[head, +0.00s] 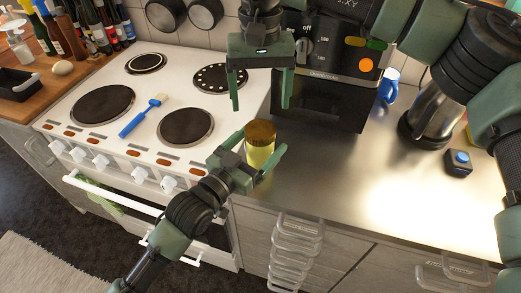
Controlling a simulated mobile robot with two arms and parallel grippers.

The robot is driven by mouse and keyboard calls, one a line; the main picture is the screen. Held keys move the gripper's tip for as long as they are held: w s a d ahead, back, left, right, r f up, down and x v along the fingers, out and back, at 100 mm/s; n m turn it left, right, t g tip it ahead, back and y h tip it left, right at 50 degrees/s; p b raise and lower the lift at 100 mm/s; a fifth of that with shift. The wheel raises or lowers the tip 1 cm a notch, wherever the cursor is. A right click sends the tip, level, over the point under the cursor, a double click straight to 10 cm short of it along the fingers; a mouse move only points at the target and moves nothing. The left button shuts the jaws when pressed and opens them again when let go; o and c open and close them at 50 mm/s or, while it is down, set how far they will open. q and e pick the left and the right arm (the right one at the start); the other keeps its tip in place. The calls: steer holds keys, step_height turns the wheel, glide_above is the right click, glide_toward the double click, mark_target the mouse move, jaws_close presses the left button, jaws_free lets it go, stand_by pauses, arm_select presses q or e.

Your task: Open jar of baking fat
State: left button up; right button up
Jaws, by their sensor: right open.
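The jar of baking fat (261,154) is upright, with a pale yellow body and a brown lid (261,129). It is near the counter's front edge, just right of the cooker. My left gripper (262,148) reaches in from below with a finger on each side of the jar and appears shut on its body. The jar's lower part is partly hidden by this gripper. I cannot tell whether the jar touches the counter. My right gripper (261,103) is above the jar, pointing down, open and empty, with its fingers apart over the lid.
A white cooker (200,133) with a blue-handled brush (141,116) on it is at left. The front middle counter (345,180) is clear.

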mark_target(261, 129)
arm_select(q)
jaws_close()
arm_select(e)
steer(key=m, duration=0.5)
steer(key=shift+m, duration=0.4)
steer(key=m, duration=0.6)
steer(key=shift+m, duration=0.4)
steer(key=m, duration=1.3)
steer(key=shift+m, duration=0.4)
steer(key=m, duration=1.3)
steer(key=shift+m, duration=0.3)
steer(key=m, duration=0.4)
steer(key=shift+m, duration=0.4)
steer(key=shift+f, duration=4.05)
